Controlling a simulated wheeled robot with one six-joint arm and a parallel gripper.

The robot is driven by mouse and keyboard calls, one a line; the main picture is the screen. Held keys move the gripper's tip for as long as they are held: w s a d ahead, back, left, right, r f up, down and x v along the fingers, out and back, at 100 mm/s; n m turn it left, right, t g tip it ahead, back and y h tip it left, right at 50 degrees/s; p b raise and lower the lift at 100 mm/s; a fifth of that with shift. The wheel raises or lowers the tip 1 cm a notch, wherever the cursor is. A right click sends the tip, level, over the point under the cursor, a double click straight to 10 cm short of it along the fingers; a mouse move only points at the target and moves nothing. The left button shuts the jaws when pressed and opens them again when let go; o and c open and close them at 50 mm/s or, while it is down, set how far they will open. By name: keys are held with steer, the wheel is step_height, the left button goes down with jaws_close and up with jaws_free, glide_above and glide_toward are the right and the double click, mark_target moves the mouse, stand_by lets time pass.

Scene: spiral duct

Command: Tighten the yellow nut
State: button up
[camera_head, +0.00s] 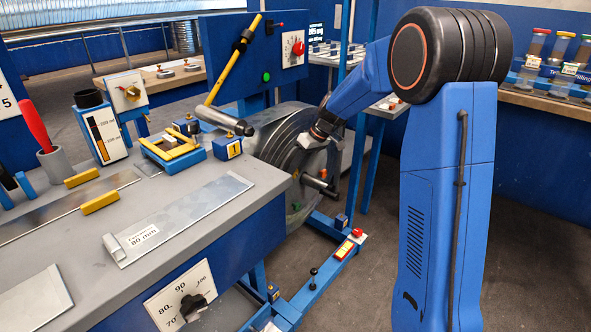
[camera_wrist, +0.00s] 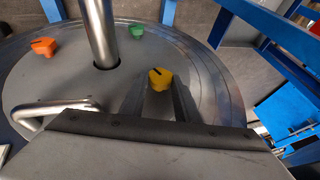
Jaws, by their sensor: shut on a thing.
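The yellow nut (camera_wrist: 160,76) sits on the face of a round grey metal disc (camera_wrist: 215,75) in the wrist view. It has a dark line across its top. My gripper (camera_wrist: 164,88) is shut on the nut, with one finger on each side of it. In the head view my gripper end (camera_head: 318,138) is at the disc on the reel (camera_head: 280,145). The nut and the fingertips cannot be made out there.
An orange nut (camera_wrist: 43,47) and a green nut (camera_wrist: 137,32) sit on the same disc. A metal shaft (camera_wrist: 99,30) rises at its centre, and a bent handle (camera_wrist: 55,110) is beside my gripper. A grey workbench (camera_head: 230,215) stands at the left. Blue frame bars surround the reel.

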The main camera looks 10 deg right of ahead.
steer(key=shift+w+d+f+m+g+y, duration=0.1)
steer(key=shift+d+m+g+y, duration=0.1)
steer(key=shift+g+y, duration=0.35)
steer(key=shift+w+d+m+g+y, duration=0.1)
steer(key=shift+m+g+y, duration=0.2)
steer(key=shift+y, duration=0.35)
steer(key=o, duration=1)
steer(key=shift+o, duration=0.2)
steer(key=v, duration=1.7)
steer(key=shift+d, duration=0.25)
